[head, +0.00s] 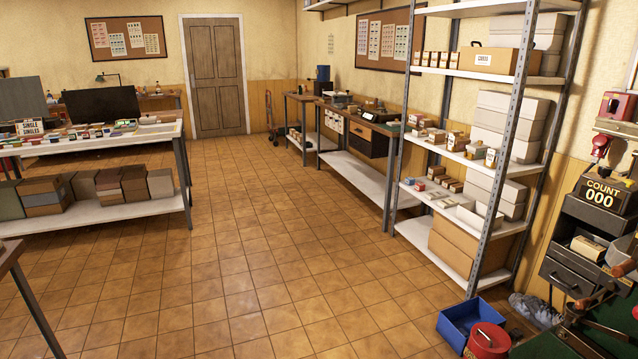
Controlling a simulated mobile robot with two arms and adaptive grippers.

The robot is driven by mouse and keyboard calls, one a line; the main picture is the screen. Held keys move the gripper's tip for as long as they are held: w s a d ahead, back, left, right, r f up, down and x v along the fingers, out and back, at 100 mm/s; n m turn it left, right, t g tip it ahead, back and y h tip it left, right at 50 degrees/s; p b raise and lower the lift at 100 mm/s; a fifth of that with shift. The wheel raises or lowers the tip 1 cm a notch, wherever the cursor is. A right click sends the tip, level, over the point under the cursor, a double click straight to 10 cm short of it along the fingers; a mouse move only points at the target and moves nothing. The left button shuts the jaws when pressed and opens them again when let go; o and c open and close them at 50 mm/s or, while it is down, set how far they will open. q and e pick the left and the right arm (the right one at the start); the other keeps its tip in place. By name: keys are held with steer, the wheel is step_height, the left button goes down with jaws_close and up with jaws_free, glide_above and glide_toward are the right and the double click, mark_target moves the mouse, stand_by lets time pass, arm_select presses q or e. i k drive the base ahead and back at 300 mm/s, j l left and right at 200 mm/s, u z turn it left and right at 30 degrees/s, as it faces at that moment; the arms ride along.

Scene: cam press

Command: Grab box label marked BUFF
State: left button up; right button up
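I cannot make out a label reading BUFF in the head view. A brown carton (512,62) on the upper shelf has a white label (484,60) whose small text I cannot read for sure. Several small boxes with pale labels (435,60) stand in a row to its left on the same shelf. More small boxes (455,141) sit on the middle shelf, one with a white label (491,157), too small to read. Neither of my grippers shows.
A grey metal shelf rack (508,120) stands at the right. A display table (70,143) stands left. The tiled floor (260,270) between is clear.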

mark_target(490, 154)
steer(key=i, duration=4.95)
